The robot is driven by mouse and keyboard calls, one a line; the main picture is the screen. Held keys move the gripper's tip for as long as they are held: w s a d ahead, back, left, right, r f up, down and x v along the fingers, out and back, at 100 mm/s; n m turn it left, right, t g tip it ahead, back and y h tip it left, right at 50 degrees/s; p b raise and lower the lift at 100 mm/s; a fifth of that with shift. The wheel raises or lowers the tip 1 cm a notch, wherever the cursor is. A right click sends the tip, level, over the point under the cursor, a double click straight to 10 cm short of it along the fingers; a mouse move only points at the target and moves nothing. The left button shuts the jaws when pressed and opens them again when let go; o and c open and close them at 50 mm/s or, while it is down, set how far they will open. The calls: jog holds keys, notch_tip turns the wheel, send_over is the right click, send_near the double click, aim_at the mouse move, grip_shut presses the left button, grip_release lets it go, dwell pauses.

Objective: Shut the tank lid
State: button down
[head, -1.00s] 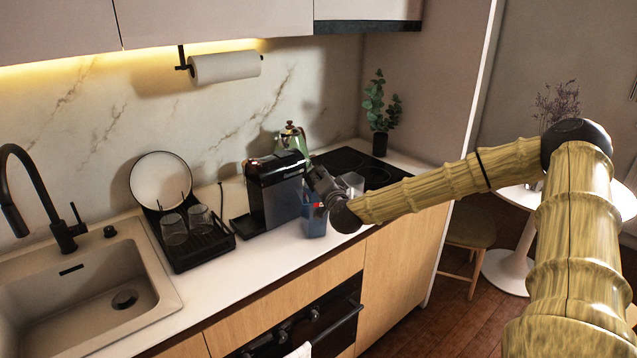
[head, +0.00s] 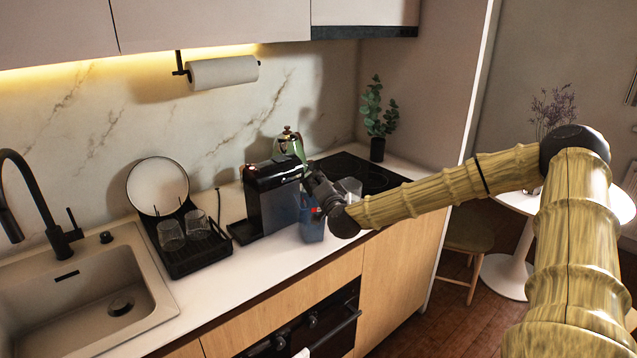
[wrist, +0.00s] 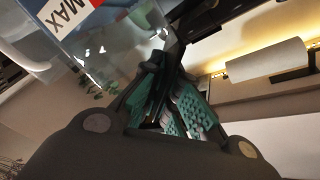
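A black coffee machine (head: 272,200) stands on the counter. A clear bluish tank (head: 311,222) is at its right side. In the wrist view, a clear tank wall (wrist: 95,45) with a red, white and blue MAX label fills the upper left. I cannot make out the lid or its angle for certain. My gripper (head: 312,180) is close beside the machine and above the tank. In the wrist view, its dark fingers with teal pads (wrist: 165,72) have their tips near each other, beside a dark edge. Whether they touch it or hold anything is unclear.
A drying rack (head: 190,245) with glasses and a plate stands left of the machine, beside the sink (head: 90,290). A kettle (head: 289,140) is behind the machine. A clear container (head: 349,187) stands just right of my gripper, by the dark hob (head: 365,175).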

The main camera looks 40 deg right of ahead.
jog(key=shift+r, duration=0.1)
dwell(0.7)
jog(key=c, duration=1.5)
grip_release()
jog(key=shift+s, duration=0.1)
jog(key=shift+o, duration=0.2)
jog(key=p+v, duration=0.5)
jog(key=v, duration=0.7)
jog(key=shift+s+a+r, duration=0.1)
jog(key=shift+r, duration=0.05)
jog(key=shift+s, duration=0.15)
jog(key=v, duration=1.1)
jog(key=shift+s, duration=0.35)
dwell(0.3)
